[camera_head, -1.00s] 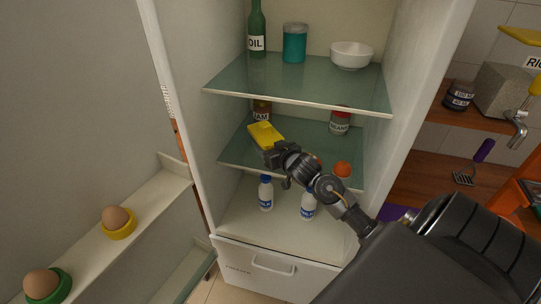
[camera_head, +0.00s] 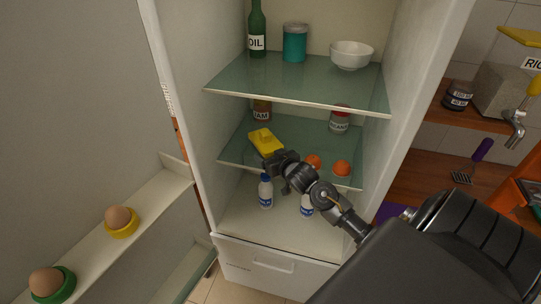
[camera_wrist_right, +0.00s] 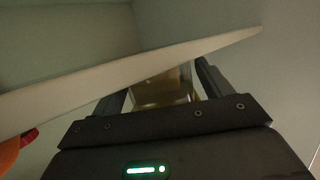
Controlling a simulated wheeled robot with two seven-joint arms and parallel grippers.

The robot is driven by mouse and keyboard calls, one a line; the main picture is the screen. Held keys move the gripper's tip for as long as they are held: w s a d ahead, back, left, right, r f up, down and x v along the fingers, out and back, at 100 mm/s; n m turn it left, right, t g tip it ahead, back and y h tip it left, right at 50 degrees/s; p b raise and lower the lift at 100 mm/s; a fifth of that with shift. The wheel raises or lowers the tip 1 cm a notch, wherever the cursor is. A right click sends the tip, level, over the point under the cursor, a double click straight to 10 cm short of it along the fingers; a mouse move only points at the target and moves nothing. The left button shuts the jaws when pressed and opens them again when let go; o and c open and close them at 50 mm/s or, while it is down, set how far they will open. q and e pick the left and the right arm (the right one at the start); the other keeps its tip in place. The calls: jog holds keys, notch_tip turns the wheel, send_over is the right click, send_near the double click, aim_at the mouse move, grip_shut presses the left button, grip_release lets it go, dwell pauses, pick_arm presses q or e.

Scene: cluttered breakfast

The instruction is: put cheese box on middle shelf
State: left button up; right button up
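The yellow cheese box (camera_head: 265,141) is inside the fridge, over the left part of the middle glass shelf (camera_head: 234,153). It is slightly tilted in the head view, and I cannot tell whether its underside touches the shelf. My right gripper (camera_head: 275,158) reaches in from the front right and is shut on the near end of the box. In the right wrist view the box (camera_wrist_right: 165,88) shows dim between the two fingers, partly hidden behind a pale shelf edge. My left gripper is not in view.
The middle shelf also holds a jam jar (camera_head: 262,110), a jar with a red lid (camera_head: 340,120) and two orange fruits (camera_head: 342,167). The upper shelf (camera_head: 230,78) is close above. Milk bottles (camera_head: 265,192) stand below. The open door with egg cups (camera_head: 122,226) is at left.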

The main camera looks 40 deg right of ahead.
jog(key=shift+r, duration=0.15)
jog(key=shift+s, duration=0.3)
jog(key=b+v, duration=0.1)
jog(key=v, duration=1)
jog(key=shift+s+r+b, duration=0.2)
jog(key=shift+b, duration=0.15)
jog(key=shift+a+f, duration=0.1)
